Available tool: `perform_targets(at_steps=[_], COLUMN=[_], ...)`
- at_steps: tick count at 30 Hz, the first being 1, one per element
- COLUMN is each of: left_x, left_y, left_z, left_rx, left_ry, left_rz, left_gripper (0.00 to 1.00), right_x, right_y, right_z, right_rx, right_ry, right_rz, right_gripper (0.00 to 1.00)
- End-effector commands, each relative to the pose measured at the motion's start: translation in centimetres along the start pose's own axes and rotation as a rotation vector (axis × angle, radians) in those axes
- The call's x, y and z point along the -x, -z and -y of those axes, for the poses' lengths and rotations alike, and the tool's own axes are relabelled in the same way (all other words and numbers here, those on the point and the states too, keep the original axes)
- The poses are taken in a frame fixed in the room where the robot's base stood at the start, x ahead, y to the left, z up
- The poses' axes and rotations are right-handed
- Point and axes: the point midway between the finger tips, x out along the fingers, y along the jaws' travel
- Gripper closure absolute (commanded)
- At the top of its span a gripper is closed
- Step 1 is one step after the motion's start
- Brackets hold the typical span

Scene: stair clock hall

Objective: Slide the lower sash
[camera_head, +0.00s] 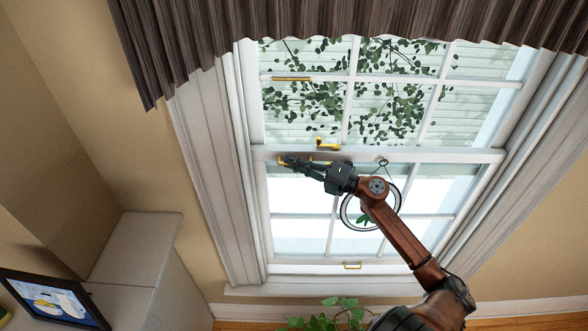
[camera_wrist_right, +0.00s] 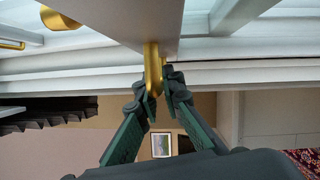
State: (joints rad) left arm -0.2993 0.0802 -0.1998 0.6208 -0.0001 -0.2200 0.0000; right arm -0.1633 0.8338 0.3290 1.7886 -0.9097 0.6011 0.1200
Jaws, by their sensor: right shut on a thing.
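The white lower sash (camera_head: 300,268) fills the lower half of the window in the head view, its bottom rail close above the sill. A small brass pull (camera_head: 352,265) sits on that bottom rail. My right gripper (camera_head: 286,160) is at the left part of the middle rail. It is shut on a brass handle (camera_wrist_right: 151,62), whose shank shows between the fingertips (camera_wrist_right: 163,88) in the right wrist view. The fingers partly hide this handle. A brass latch (camera_head: 327,145) is just right of the gripper. My left gripper is not in view.
A dark pleated curtain (camera_head: 330,20) hangs over the window top. A round hanging ornament (camera_head: 345,212) is partly behind my right arm. A leafy plant (camera_head: 330,315) stands below the sill. A framed picture (camera_head: 50,300) is at lower left.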

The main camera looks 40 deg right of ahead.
Motion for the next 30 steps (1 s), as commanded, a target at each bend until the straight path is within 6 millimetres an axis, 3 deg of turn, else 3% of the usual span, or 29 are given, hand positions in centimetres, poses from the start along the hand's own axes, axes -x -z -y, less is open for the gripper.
perform_targets(at_steps=[1,3,12,13,20,30], left_x=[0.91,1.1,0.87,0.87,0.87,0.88], left_y=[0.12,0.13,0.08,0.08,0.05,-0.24], left_z=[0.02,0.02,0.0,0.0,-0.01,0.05], left_rx=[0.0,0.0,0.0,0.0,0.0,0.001], left_ry=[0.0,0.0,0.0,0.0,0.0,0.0], left_rz=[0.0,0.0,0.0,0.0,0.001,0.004], left_gripper=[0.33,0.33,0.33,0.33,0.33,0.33], right_x=[-0.08,-0.11,-0.09,-0.09,-0.09,0.32], right_y=[-0.41,-0.5,-0.44,-0.43,-0.36,-0.35], right_z=[-1.49,-1.85,-1.49,-1.46,-1.37,-1.3], right_rx=[0.002,0.0,-0.001,-0.001,-0.001,-0.002], right_ry=[-0.005,-0.005,-0.003,-0.002,-0.001,0.0], right_rz=[0.005,0.006,0.006,0.005,0.004,0.004], right_gripper=[1.0,1.0,1.0,0.91,0.75,0.75])
